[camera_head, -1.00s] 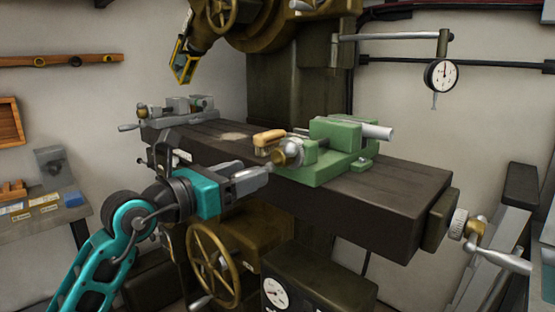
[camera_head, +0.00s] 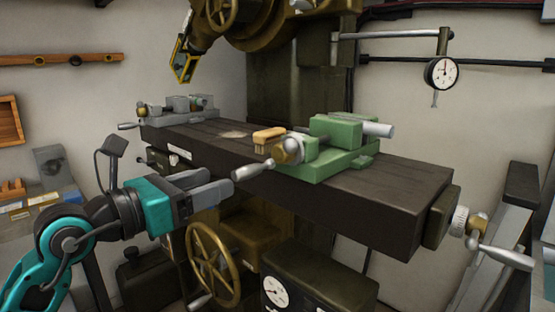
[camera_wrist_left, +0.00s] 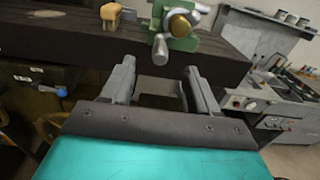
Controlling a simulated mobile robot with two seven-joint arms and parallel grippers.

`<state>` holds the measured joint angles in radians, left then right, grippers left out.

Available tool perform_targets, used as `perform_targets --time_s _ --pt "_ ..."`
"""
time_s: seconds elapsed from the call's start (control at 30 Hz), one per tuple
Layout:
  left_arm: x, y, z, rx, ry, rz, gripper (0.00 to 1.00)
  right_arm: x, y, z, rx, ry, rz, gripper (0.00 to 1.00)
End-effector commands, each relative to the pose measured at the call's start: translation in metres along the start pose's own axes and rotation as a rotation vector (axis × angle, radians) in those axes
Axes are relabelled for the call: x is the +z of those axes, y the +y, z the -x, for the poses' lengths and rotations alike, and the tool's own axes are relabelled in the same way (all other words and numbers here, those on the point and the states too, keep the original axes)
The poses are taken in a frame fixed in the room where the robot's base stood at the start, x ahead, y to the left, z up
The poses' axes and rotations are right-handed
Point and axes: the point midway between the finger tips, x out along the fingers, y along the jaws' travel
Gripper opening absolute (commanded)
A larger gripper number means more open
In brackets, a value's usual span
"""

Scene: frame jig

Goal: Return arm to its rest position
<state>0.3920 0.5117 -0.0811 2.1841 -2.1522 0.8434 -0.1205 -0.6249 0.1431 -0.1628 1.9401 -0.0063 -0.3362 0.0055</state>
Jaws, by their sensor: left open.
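My left arm comes in from the lower left of the head view, with teal and dark grey links. My left gripper (camera_head: 222,188) is open and empty, in front of the dark machine table (camera_head: 380,190) and apart from it. In the left wrist view its two grey fingers (camera_wrist_left: 158,92) stand wide apart, with nothing between them. The green vise (camera_head: 335,160) sits on the table to the right of the gripper, its handle (camera_head: 253,170) sticking out toward the front. The vise also shows at the top of the left wrist view (camera_wrist_left: 165,12). My right gripper is not in view.
A wooden-handled brush (camera_head: 269,139) lies on the table beside the vise. A grey vise (camera_head: 180,108) stands at the table's far left end. A brass handwheel (camera_head: 213,265) is below the gripper. A side bench (camera_head: 40,228) with small items is at the left.

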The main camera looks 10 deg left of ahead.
Motion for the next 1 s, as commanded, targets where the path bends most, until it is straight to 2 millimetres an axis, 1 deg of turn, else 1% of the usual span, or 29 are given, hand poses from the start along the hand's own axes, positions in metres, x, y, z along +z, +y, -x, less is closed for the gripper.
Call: perform_targets --time_s 0.3,0.37,0.47,0.57,0.6,0.67,0.7,0.77,0.8,0.87,0.9,0.97,1.0 --pt "0.000 -0.001 0.001 -0.002 -0.001 0.002 0.60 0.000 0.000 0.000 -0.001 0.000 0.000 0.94" --pt "-0.004 -0.004 0.001 -0.019 -0.005 0.035 0.60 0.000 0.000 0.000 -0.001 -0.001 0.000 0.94" --pt "-0.016 -0.017 -0.001 -0.084 -0.031 0.169 0.60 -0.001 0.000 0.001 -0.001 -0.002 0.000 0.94" --pt "-0.032 -0.034 0.000 -0.170 -0.085 0.408 0.60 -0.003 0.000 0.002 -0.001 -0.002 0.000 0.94" --pt "-0.039 -0.039 0.002 -0.199 -0.113 0.527 0.60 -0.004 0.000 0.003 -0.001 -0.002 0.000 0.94" --pt "-0.049 -0.043 0.005 -0.230 -0.157 0.714 0.60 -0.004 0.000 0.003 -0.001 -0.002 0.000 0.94" --pt "-0.057 -0.044 0.008 -0.240 -0.188 0.840 0.60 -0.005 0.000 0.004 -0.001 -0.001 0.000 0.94" --pt "-0.069 -0.042 0.013 -0.241 -0.235 1.033 0.60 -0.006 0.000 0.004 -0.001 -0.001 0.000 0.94" --pt "-0.080 -0.039 0.016 -0.232 -0.265 1.162 0.60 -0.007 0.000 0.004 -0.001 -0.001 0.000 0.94" --pt "-0.098 -0.033 0.022 -0.203 -0.313 1.358 0.60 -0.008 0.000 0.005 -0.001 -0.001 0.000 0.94" --pt "-0.112 -0.029 0.027 -0.175 -0.345 1.489 0.60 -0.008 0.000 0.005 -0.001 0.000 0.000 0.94" --pt "-0.138 -0.022 0.035 -0.115 -0.393 1.685 0.60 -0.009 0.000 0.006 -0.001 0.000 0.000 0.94" --pt "-0.157 -0.018 0.041 -0.065 -0.426 1.815 0.60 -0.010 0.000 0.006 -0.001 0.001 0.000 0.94"
